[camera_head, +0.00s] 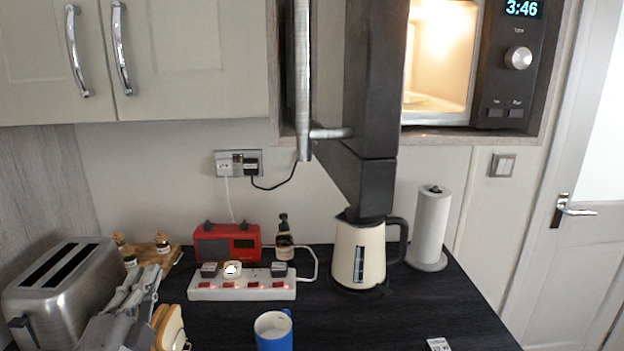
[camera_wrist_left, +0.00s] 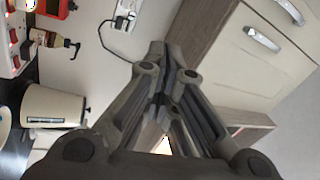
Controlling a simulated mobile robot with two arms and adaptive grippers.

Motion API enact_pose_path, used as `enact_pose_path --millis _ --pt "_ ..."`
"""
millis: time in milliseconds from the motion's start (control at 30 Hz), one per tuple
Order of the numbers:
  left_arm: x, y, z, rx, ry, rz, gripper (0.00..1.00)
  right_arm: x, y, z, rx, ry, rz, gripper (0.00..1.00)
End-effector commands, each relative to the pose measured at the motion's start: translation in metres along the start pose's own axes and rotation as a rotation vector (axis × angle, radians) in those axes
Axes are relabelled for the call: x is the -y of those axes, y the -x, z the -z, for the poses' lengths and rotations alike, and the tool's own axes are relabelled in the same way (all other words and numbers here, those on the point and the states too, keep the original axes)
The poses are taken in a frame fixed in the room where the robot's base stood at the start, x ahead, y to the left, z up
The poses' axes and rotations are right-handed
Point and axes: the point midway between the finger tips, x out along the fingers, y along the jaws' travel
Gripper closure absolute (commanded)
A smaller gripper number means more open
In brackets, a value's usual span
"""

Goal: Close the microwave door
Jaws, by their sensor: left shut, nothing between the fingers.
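The microwave (camera_head: 512,70) is set in the wall unit at the upper right, with its lit interior (camera_head: 440,55) showing. Its dark door (camera_head: 372,110) stands wide open and juts toward me, seen nearly edge-on. The silver door handle (camera_head: 303,80) is on the door's left side. My left gripper (camera_head: 150,280) is low at the left, beside the toaster and apart from the door. In the left wrist view its fingers (camera_wrist_left: 165,75) are shut and empty. My right gripper is not in view.
A toaster (camera_head: 65,288), red radio (camera_head: 228,243), power strip (camera_head: 242,290), blue mug (camera_head: 274,332), kettle (camera_head: 358,258) and paper roll (camera_head: 432,228) stand on the dark counter (camera_head: 400,315). The kettle is beneath the open door. Cupboards (camera_head: 180,65) hang at upper left.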

Motion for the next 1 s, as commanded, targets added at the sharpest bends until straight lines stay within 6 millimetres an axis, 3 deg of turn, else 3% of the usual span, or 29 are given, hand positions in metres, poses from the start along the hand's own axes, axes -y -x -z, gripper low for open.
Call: enact_pose_path --millis 33,100,200,300,400,533,700,800,967,1000 --pt "0.044 -0.012 0.016 -0.077 -0.133 0.136 1.0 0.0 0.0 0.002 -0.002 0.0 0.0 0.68" --pt "0.099 -0.016 0.042 -0.173 -0.334 0.325 1.0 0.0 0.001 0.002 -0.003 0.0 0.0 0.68" --pt "0.165 -0.006 0.083 -0.284 -0.632 0.598 1.0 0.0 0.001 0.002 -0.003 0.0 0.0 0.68" --pt "0.212 0.017 0.123 -0.365 -0.94 0.87 1.0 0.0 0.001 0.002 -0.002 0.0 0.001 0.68" --pt "0.24 0.046 0.158 -0.422 -1.257 1.141 1.0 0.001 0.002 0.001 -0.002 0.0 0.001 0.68" --pt "0.251 0.08 0.187 -0.463 -1.669 1.473 1.0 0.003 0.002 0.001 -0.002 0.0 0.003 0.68" --pt "0.241 0.103 0.195 -0.495 -2.109 1.799 1.0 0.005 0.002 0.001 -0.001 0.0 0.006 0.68" --pt "0.234 0.107 0.191 -0.51 -2.272 1.91 1.0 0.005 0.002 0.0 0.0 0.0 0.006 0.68" --pt "0.23 0.108 0.189 -0.524 -2.377 1.982 1.0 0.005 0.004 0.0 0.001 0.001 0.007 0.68" --pt "0.23 0.108 0.191 0.524 2.375 -1.982 1.0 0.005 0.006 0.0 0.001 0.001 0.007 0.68"
